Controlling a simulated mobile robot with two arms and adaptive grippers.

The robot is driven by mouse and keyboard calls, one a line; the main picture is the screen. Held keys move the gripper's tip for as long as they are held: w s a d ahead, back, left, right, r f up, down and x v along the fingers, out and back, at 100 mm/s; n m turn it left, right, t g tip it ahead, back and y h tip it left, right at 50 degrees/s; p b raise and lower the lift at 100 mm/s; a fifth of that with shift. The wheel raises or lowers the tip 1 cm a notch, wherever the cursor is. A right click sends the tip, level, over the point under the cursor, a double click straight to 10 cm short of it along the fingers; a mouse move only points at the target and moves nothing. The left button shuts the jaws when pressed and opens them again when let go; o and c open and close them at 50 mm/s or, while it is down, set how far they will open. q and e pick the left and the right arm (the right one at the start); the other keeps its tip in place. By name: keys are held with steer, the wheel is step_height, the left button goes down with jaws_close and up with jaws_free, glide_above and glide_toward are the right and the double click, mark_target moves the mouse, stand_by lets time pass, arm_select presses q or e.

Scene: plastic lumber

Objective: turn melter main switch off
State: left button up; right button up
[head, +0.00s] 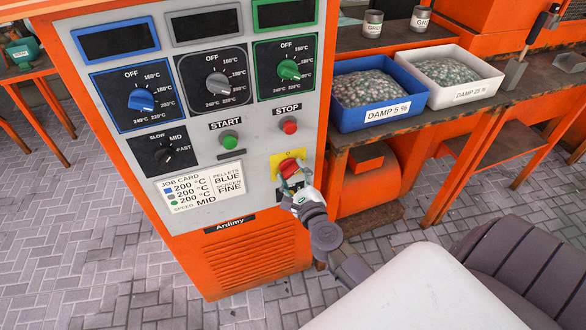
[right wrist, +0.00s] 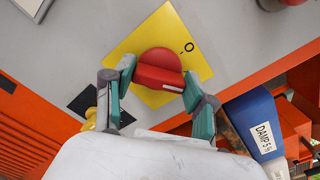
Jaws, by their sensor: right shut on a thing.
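The melter's main switch is a red rotary knob (head: 288,167) on a yellow plate (head: 277,158), low on the right of the grey panel. In the right wrist view the red knob (right wrist: 158,65) has a raised bar across it, and a small round mark shows on the yellow plate (right wrist: 140,45) to its upper right. My right gripper (head: 294,178) is at the knob, with its fingers (right wrist: 159,77) closed on both ends of the bar. The fingers and wrist hide part of the plate in the head view. My left gripper is not in view.
The panel also has a green START button (head: 229,139), a red STOP button (head: 289,126), several dials and a job card (head: 201,186). A blue bin (head: 349,119) and a white bin (head: 446,98) of pellets stand on the bench at right.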

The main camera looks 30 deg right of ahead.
steer(key=n+p, duration=0.3)
steer(key=n, duration=0.3)
steer(key=shift+a, duration=0.1)
steer(key=n+p, duration=0.2)
steer(key=n, duration=0.2)
steer(key=shift+f+n, duration=0.1)
steer(key=shift+n, duration=0.2)
stand_by(0.4)
steer(key=o, duration=1.2)
steer(key=shift+c, duration=0.2)
steer(key=v, duration=1.2)
steer(key=shift+f+n, duration=0.2)
steer(key=shift+n, duration=0.1)
